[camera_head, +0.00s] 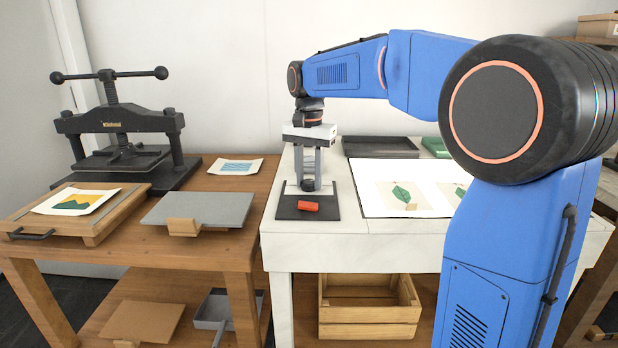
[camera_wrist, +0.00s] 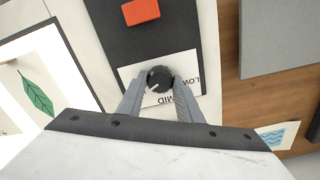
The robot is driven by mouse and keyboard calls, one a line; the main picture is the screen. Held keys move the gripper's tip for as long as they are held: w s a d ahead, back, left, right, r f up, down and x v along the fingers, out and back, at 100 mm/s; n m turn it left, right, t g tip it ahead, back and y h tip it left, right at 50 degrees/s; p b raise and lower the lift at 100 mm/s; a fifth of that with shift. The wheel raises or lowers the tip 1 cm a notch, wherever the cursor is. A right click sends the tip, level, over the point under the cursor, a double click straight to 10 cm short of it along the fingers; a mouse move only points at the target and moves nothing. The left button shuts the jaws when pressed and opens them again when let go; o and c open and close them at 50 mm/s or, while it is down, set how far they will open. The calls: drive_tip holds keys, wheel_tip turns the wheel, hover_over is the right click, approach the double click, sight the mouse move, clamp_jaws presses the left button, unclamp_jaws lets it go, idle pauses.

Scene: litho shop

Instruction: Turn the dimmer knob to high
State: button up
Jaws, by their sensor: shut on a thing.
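The black dimmer knob (camera_wrist: 160,79) sits on a white label plate (camera_wrist: 128,75) of a dark control panel (camera_wrist: 107,22). The words LOW and MID show upside down in the wrist view; my left finger there covers part of the plate. A white mark on the knob points to the lower left, roughly at MID and slightly on the side away from LOW. My gripper (camera_wrist: 160,88) is shut on the knob, one finger on each side. In the head view my gripper (camera_head: 309,180) points straight down at the panel (camera_head: 290,206).
A red block (camera_head: 308,206) is on the panel's front part. A bright light table (camera_head: 375,176) with leaf prints lies to the right, dark and green trays behind it. A wooden bench with a black press (camera_head: 120,125) stands left.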

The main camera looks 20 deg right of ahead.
sight(309, 181)
drive_tip(key=shift+m, duration=0.5)
drive_tip(key=o, duration=1)
drive_tip(key=shift+o, duration=0.2)
wheel_tip(309, 181, up, 17)
drive_tip(key=shift+r, duration=0.2)
